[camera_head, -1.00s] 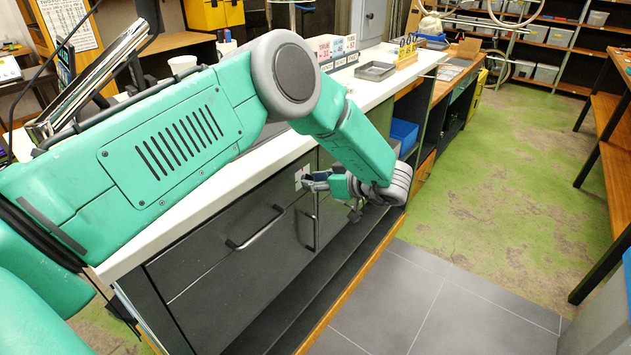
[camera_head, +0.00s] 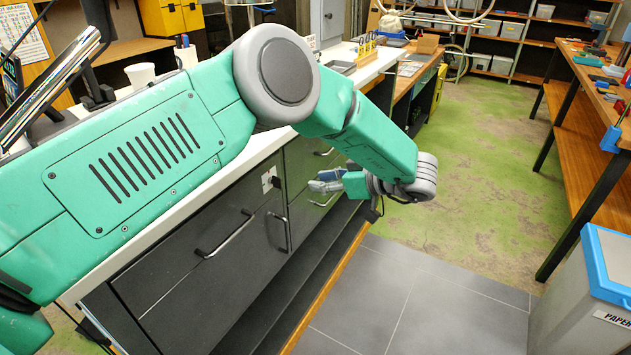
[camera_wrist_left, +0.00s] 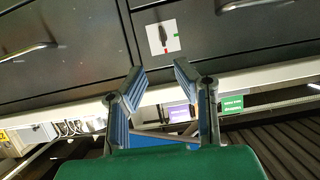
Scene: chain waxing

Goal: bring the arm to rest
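My green left arm crosses the head view from the left. It ends at my left gripper (camera_head: 327,181), held in front of the dark drawer fronts of the counter (camera_head: 190,255). In the left wrist view my left gripper (camera_wrist_left: 155,75) has its two blue-grey fingers apart, with nothing between the tips. Beyond the fingers are dark drawer fronts (camera_wrist_left: 65,70) with bar handles and a white label (camera_wrist_left: 163,37). I cannot tell from these views whether the fingertips touch the fronts; they look apart. My right gripper is not in view.
The white countertop (camera_head: 150,190) carries a white cup (camera_head: 140,75) and a grey tray (camera_head: 340,66). The green floor (camera_head: 480,180) between is clear.

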